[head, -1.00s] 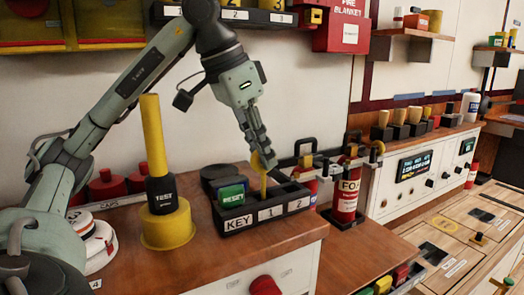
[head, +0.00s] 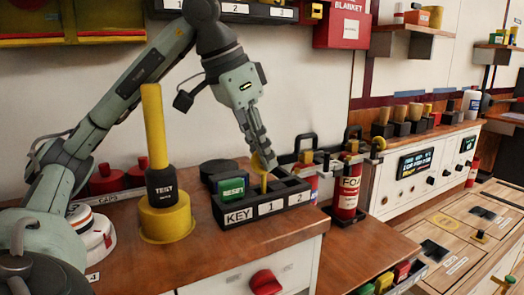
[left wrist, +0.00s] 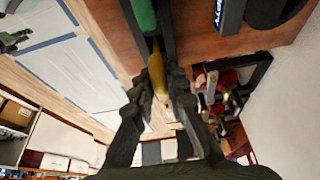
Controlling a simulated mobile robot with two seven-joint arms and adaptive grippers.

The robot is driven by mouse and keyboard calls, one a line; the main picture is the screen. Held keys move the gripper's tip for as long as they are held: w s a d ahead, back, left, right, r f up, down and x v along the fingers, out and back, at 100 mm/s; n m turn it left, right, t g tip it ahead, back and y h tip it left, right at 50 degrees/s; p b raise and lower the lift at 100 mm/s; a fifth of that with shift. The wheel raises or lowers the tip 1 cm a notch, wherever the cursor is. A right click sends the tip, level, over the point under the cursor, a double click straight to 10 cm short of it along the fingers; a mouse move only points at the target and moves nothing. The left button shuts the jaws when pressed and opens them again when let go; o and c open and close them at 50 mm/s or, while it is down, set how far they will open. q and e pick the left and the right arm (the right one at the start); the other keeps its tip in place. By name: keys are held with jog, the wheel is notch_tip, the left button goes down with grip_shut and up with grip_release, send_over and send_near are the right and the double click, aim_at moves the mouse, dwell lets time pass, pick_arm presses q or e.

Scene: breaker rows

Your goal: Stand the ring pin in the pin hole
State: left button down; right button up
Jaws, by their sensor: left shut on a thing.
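The ring pin (head: 264,183) is yellow, with a ring at its top and a thin shaft pointing down. My left gripper (head: 260,158) is shut on its ring end, above the black tray labelled KEY, 1 and 2 (head: 239,216). The shaft reaches down into or just behind the tray's compartments; its lower tip is hidden. In the left wrist view the yellow pin (left wrist: 158,72) shows between the dark fingers. I cannot make out the pin hole for certain. My right gripper is not in view.
A green RESET block (head: 232,188) sits in the tray's left part. A tall yellow post with a black TEST collar (head: 162,187) stands to the left. A red extinguisher (head: 346,192) and black-handled items stand to the right. The wooden counter (head: 205,258) is clear in front.

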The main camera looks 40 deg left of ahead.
pick_arm(q)
jog(key=shift+f+b, duration=0.65)
jog(key=shift+f, duration=0.15)
jog(key=c, duration=1.4)
grip_release()
jog(key=shift+r, duration=0.1)
jog(key=shift+c, duration=0.2)
